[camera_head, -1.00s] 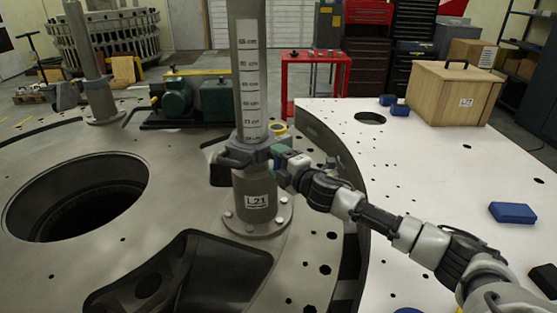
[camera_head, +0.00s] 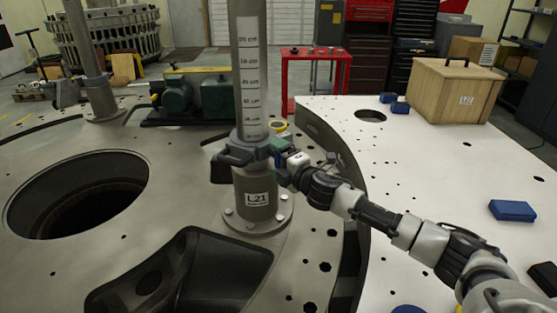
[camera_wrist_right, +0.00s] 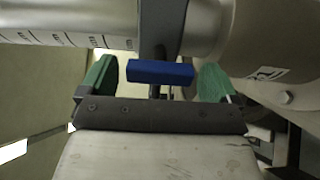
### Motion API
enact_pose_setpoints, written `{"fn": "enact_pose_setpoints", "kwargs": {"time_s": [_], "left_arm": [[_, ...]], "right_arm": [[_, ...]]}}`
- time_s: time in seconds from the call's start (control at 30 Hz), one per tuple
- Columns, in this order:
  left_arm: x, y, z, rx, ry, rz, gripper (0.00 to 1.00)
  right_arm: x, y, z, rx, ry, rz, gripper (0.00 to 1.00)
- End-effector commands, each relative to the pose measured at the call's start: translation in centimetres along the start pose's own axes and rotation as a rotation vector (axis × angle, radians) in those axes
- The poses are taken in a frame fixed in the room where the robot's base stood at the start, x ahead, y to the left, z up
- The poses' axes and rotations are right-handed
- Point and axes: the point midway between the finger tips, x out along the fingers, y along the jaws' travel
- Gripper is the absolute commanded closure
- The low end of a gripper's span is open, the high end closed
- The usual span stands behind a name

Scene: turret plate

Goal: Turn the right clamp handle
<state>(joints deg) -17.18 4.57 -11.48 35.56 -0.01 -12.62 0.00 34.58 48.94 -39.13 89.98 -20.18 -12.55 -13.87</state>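A grey clamp collar (camera_head: 250,148) sits around the upright post (camera_head: 249,80) with the cm scale, above the L21 base (camera_head: 256,198). A black loop-like part sticks out on its left. My right gripper (camera_head: 279,162) is at the collar's right side. In the right wrist view its green fingertips (camera_wrist_right: 156,79) are wide apart. The blue clamp handle (camera_wrist_right: 160,72) lies crosswise between them, with a gap to each finger. The handle is hard to make out in the head view. My left gripper is not recognisable in any view.
The turret plate (camera_head: 190,215) has a large round hole (camera_head: 78,195) at left and a dark recess in front. A white table (camera_head: 440,200) at right carries blue blocks and a wooden box (camera_head: 453,92). A second post (camera_head: 88,65) stands at left, with a grey block beside it.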

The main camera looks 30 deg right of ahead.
Motion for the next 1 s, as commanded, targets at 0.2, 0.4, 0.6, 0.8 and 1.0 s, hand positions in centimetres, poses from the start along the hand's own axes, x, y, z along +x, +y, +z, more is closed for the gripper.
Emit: {"fn": "enact_pose_setpoints", "kwargs": {"time_s": [0.2, 0.4, 0.6, 0.8, 1.0], "left_arm": [[0.0, 0.0, 0.0, 0.000, 0.000, 0.000, 0.55], [0.8, 0.0, 0.1, 0.000, 0.000, 0.000, 0.55], [2.5, 0.0, 0.3, 0.000, 0.000, 0.000, 0.55], [3.7, 0.0, 0.4, 0.000, -0.001, -0.001, 0.55], [4.1, 0.0, 0.4, 0.000, -0.001, -0.001, 0.55]], "right_arm": [[-0.1, 0.0, 0.0, 0.001, -0.001, 0.000, 0.08], [-2.1, -0.4, 0.1, 0.000, 0.000, -0.002, 0.08], [-6.3, -0.6, 0.0, -0.002, 0.000, -0.004, 0.08], [-9.5, -0.5, 0.1, -0.001, -0.001, -0.003, 0.08], [-10.7, -0.1, 0.0, 0.000, 0.000, -0.001, 0.08]]}}
